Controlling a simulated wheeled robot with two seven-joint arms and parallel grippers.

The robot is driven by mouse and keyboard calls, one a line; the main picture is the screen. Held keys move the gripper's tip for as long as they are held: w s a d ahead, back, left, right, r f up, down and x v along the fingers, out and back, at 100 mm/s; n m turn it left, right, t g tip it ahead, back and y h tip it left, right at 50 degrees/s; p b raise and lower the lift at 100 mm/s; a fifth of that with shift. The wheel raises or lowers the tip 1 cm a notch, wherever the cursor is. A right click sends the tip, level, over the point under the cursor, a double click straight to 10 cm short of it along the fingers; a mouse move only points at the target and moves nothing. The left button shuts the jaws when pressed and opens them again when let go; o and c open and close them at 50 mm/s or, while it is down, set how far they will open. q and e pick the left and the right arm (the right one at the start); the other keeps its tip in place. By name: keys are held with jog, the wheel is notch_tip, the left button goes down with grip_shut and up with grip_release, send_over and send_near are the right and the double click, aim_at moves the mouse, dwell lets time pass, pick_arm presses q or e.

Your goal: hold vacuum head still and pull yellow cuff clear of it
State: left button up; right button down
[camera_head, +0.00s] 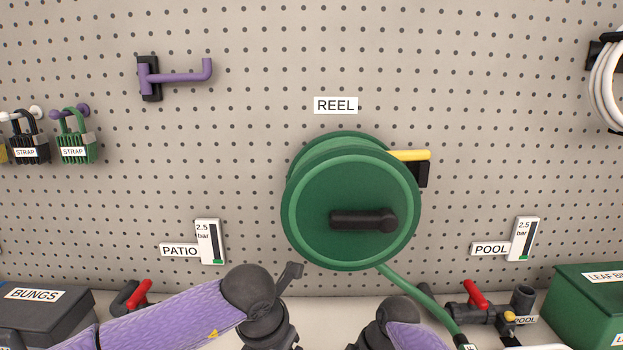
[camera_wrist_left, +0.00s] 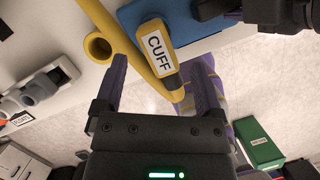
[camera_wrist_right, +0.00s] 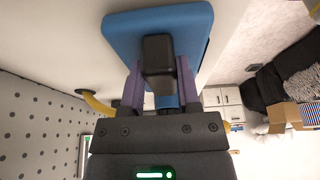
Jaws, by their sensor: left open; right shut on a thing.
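The yellow cuff (camera_wrist_left: 151,36), with a white CUFF label, lies between the spread fingers of my left gripper (camera_wrist_left: 160,75) in the left wrist view. The gripper is open, and I cannot tell whether either finger touches the cuff. The blue vacuum head (camera_wrist_left: 195,25) is just beyond the cuff. In the right wrist view, my right gripper (camera_wrist_right: 160,88) is shut on the black neck of the vacuum head (camera_wrist_right: 190,20). The cuff's join to the head is not clear. The head view shows neither gripper's fingers, the cuff nor the vacuum head.
A yellow tube with an open end (camera_wrist_left: 98,46) passes close by the cuff. In the head view, a green reel (camera_head: 350,200) hangs on the pegboard (camera_head: 250,60). A BUNGS box (camera_head: 45,310) and a green box (camera_head: 585,300) flank the white bench.

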pick_arm(q)
jog(key=shift+c, duration=0.3)
jog(key=shift+w+r+n, duration=0.25)
jog(key=shift+n, duration=0.05)
jog(key=shift+c, duration=1.3)
jog(key=r+n+g, duration=0.1)
jog(key=r+n+g+y, duration=0.1)
jog(key=r+n, duration=0.1)
jog(key=w+r+n+g, duration=0.1)
jog(key=r+n, duration=0.1)
jog(key=shift+d+r+y, duration=0.15)
jog(key=shift+d+y, duration=0.05)
jog(key=shift+y, duration=0.1)
notch_tip(320, 180, down, 8)
jog(key=shift+f, duration=0.2)
grip_shut()
